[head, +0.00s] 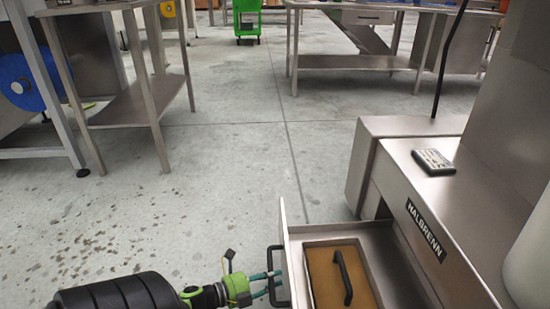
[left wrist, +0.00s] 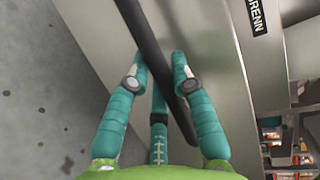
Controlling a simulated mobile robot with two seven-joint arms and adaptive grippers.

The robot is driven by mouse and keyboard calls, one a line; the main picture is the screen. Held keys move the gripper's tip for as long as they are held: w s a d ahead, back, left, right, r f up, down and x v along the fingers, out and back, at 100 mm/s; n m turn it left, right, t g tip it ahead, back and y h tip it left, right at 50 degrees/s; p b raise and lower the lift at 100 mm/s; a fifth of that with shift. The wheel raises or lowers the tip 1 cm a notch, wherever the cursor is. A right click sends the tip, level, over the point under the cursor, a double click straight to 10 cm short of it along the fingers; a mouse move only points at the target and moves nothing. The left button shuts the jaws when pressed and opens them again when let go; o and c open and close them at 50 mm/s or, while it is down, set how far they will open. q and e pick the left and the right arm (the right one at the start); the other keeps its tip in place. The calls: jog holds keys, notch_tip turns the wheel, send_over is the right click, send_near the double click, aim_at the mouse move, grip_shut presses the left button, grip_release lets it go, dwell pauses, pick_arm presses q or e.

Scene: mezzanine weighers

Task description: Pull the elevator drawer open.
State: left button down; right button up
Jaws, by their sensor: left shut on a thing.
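The steel elevator drawer (head: 291,245) stands pulled out of the metal housing at the lower right of the head view. A brown panel (head: 325,272) with a black grip (head: 344,277) lies inside it. A dark bar handle (head: 272,262) is on the drawer's front face. My left gripper (head: 272,283) comes in from the left and is shut on this handle. In the left wrist view its teal fingers (left wrist: 158,65) are on both sides of the dark handle (left wrist: 146,35). The drawer's right and near parts are cut off by the frame. My right gripper is out of view.
The housing (head: 430,200), labelled HALBRENN, carries a small grey keypad (head: 433,162) on top. Steel tables stand at the left (head: 135,104) and at the back (head: 345,62). A green cart (head: 248,18) is far off. The concrete floor (head: 215,170) left of the drawer is clear.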

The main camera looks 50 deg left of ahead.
pick_arm(q)
jog(key=c, duration=1)
grip_release()
jog(key=shift+c, duration=0.2)
jog(key=shift+s, duration=0.2)
jog(key=v, duration=1.1)
jog(key=shift+s, duration=0.3)
jog(key=shift+a+r, duration=0.15)
